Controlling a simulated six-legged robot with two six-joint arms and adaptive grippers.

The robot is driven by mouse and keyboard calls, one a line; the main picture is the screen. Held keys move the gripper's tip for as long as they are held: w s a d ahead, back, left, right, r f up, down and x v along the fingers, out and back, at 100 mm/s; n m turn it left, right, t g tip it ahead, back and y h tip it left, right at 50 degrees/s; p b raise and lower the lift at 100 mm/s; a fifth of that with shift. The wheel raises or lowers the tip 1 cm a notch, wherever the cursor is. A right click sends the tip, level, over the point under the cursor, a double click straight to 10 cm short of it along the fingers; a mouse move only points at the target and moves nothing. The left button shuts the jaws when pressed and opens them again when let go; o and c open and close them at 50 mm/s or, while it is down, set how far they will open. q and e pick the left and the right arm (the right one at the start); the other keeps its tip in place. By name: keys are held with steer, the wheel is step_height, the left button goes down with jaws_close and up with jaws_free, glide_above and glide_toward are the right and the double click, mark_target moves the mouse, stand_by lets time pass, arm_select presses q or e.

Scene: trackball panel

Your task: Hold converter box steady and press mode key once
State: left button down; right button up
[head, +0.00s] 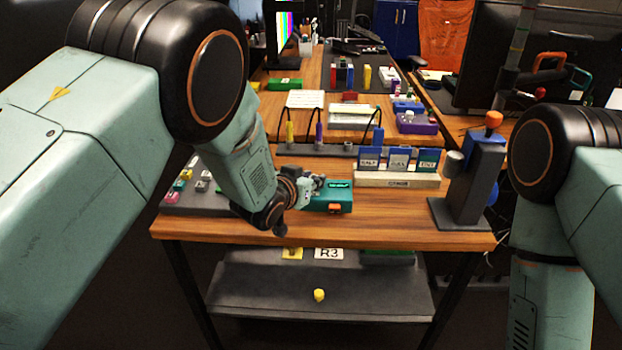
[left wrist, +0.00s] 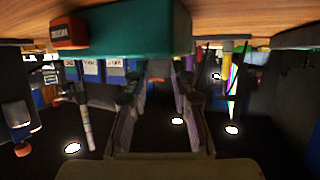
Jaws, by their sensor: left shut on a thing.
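The converter box (head: 338,187) is a small teal box with a dark display on top and an orange key (head: 334,208) on its front. It stands on the wooden bench near the front edge. My left gripper (head: 314,186) is shut on its left end. The left wrist view is upside down. It shows the teal box (left wrist: 140,30) at the fingertips of my left gripper (left wrist: 163,72), with the orange key (left wrist: 68,33) clear of the fingers. My right arm comes in at the right of the head view, but its gripper is out of view.
A dark panel (head: 197,205) with coloured keys lies left of the box. A rack with labelled blue cards (head: 398,180) stands behind it to the right. A grey stand with an orange knob (head: 470,185) is at the bench's right end. Bare wood lies between box and stand.

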jaws_close()
stand_by(1.4)
